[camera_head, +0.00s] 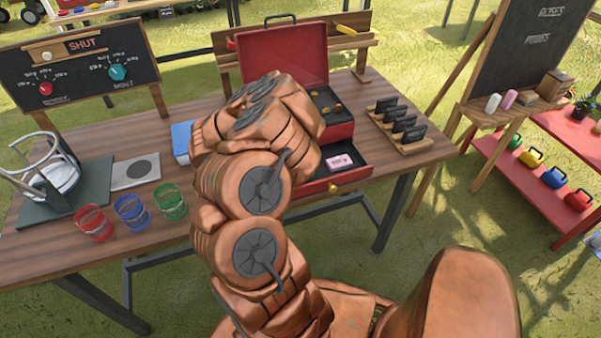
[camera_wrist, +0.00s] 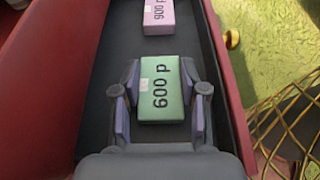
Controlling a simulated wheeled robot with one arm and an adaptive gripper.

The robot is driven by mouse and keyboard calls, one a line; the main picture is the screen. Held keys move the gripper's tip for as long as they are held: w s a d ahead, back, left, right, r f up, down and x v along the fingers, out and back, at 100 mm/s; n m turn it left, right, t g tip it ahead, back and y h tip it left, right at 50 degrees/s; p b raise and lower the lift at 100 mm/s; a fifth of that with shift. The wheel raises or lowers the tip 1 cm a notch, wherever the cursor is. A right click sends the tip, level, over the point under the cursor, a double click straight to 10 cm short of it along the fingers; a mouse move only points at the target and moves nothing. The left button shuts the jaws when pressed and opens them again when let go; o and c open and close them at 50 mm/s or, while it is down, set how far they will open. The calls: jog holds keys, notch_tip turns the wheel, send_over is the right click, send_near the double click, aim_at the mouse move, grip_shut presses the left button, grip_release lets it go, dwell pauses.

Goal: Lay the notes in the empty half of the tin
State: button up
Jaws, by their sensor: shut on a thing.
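The red tin (camera_head: 285,58) stands on the table with its lid up and a drawer pulled out at the front. A pink note bundle marked 900 p (camera_head: 340,161) lies in the drawer; it also shows at the top of the wrist view (camera_wrist: 158,14). In the wrist view my gripper (camera_wrist: 163,90) is shut on a green note bundle marked 600 p (camera_wrist: 160,108), one finger along each side. The bundle is over the dark drawer floor, between its red walls (camera_wrist: 224,90), apart from the pink bundle. Its height is unclear. My arm hides bundle and gripper in the head view.
The tin's upper tray holds a few coins (camera_head: 325,110). A rack of dark cards (camera_head: 410,140) stands right of the tin. A blue object (camera_head: 181,140) is partly hidden by my arm.

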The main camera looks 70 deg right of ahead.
jog(key=shift+f, duration=0.2)
jog(key=o, duration=1.1)
jog(key=shift+r, duration=0.1)
jog(key=shift+c, duration=0.2)
jog(key=p+v, duration=0.2)
jog(key=v, duration=0.5)
jog(key=shift+w+a+r, duration=0.15)
jog(key=shift+w+r, duration=0.1)
jog(key=shift+w, duration=0.05)
notch_tip(320, 180, up, 8)
jog(key=p, duration=0.8)
jog(key=shift+f, duration=0.1)
